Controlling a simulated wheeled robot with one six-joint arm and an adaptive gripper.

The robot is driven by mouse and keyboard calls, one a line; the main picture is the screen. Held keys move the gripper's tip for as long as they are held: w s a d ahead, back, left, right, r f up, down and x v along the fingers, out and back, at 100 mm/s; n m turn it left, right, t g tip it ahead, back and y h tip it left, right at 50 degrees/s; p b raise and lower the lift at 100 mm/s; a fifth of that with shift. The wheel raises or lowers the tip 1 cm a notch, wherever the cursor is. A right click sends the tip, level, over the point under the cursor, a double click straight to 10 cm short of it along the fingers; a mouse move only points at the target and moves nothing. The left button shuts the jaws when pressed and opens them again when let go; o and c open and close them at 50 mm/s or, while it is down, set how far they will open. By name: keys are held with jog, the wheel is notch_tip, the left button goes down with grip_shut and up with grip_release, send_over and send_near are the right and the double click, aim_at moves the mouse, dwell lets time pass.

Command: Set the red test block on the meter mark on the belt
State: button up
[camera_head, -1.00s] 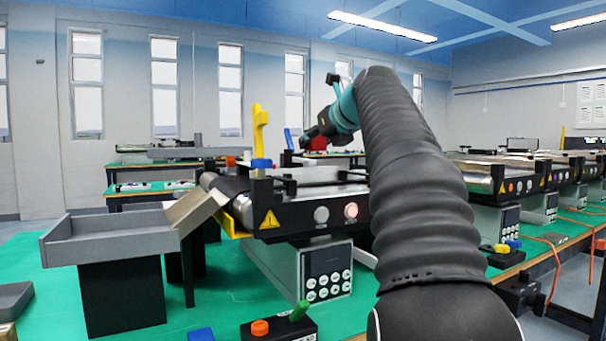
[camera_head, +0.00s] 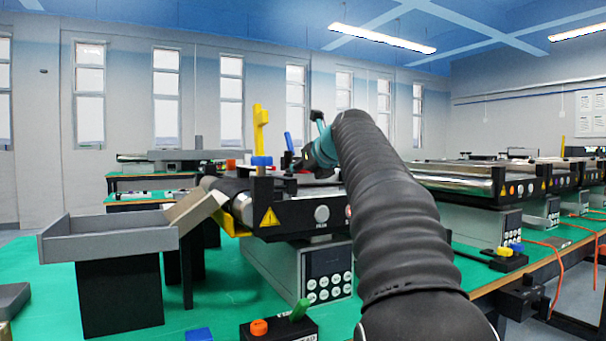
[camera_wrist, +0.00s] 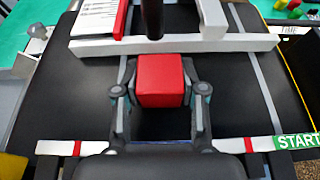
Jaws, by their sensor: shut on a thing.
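The red test block (camera_wrist: 160,80) is between the two fingers of my gripper (camera_wrist: 161,88), which is shut on it, in the wrist view. The black belt (camera_wrist: 75,108) lies below, with pale lines on it. I cannot tell which line or stripe is the meter mark. A white strip with red stripes (camera_wrist: 95,148) crosses the near side and ends at a green START label (camera_wrist: 296,141). In the head view my gripper (camera_head: 301,163) is low over the near conveyor, partly hidden; I cannot make out the block there. Whether the block touches the belt is unclear.
A white rail (camera_wrist: 240,42) with a dark post (camera_wrist: 152,18) stands just beyond the block. In the head view, a yellow upright (camera_head: 260,130) rises at the conveyor's left end, beside a sloped chute (camera_head: 194,210) and a grey tray (camera_head: 110,243). More conveyors stand at right.

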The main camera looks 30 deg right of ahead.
jog(key=o, duration=1.2)
jog(key=shift+f, duration=0.1)
jog(key=shift+c, duration=0.2)
jog(key=shift+s+r, duration=0.15)
jog(key=shift+r, duration=0.05)
jog(key=v, duration=1.1)
jog(key=shift+s+r, duration=0.2)
jog(key=shift+s, duration=0.1)
